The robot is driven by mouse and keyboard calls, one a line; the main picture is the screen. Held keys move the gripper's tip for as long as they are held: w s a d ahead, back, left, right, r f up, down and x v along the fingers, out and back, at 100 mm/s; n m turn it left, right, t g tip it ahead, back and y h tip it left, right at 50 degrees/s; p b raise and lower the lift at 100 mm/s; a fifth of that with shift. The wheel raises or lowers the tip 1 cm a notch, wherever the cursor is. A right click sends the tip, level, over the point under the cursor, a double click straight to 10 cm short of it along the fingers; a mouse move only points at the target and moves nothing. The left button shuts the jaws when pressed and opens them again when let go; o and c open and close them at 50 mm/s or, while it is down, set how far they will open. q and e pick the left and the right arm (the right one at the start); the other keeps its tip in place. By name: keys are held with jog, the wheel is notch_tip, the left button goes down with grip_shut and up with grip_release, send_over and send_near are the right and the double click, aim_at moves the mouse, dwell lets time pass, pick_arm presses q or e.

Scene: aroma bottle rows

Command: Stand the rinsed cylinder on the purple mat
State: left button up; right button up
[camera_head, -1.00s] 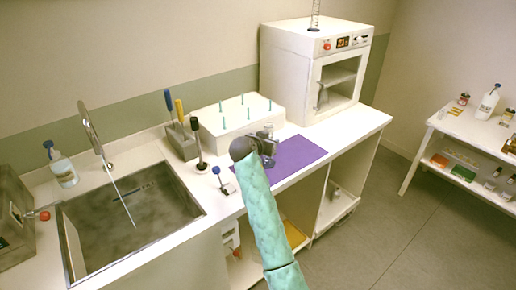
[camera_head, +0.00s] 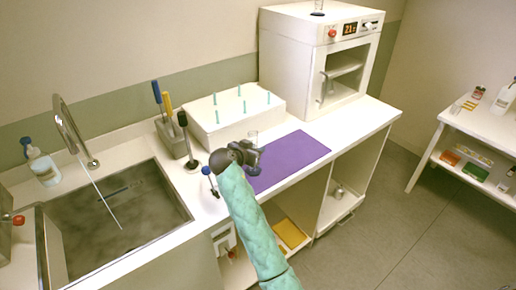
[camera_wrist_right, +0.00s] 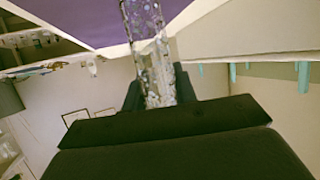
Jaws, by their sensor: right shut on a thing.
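A clear glass cylinder (camera_wrist_right: 155,60) with droplets on it stands between the fingers of my right gripper (camera_wrist_right: 160,95) in the right wrist view. In the head view, its clear top (camera_head: 253,136) shows just above my right gripper (camera_head: 253,157), which is shut on it. The purple mat (camera_head: 292,158) lies flat and bare on the counter, to the right of the gripper. The cylinder's lower end is hidden in the head view. My left gripper is out of view.
A white peg block (camera_head: 225,125) stands behind the gripper and mat. A white oven (camera_head: 310,65) stands at the mat's far right. A tool holder (camera_head: 178,138), a blue-topped tool (camera_head: 207,172) and the sink (camera_head: 120,225) are to the left.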

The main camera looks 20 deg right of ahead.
jog(key=shift+s+a+r, duration=0.15)
jog(key=shift+s+a, duration=0.1)
jog(key=shift+a, duration=0.15)
jog(key=o, duration=0.6)
jog(key=shift+w+d+f, duration=0.15)
jog(key=shift+f, duration=0.05)
jog(key=o, duration=0.4)
jog(key=shift+c, duration=0.2)
jog(key=shift+o, duration=0.2)
jog(key=shift+r, duration=0.1)
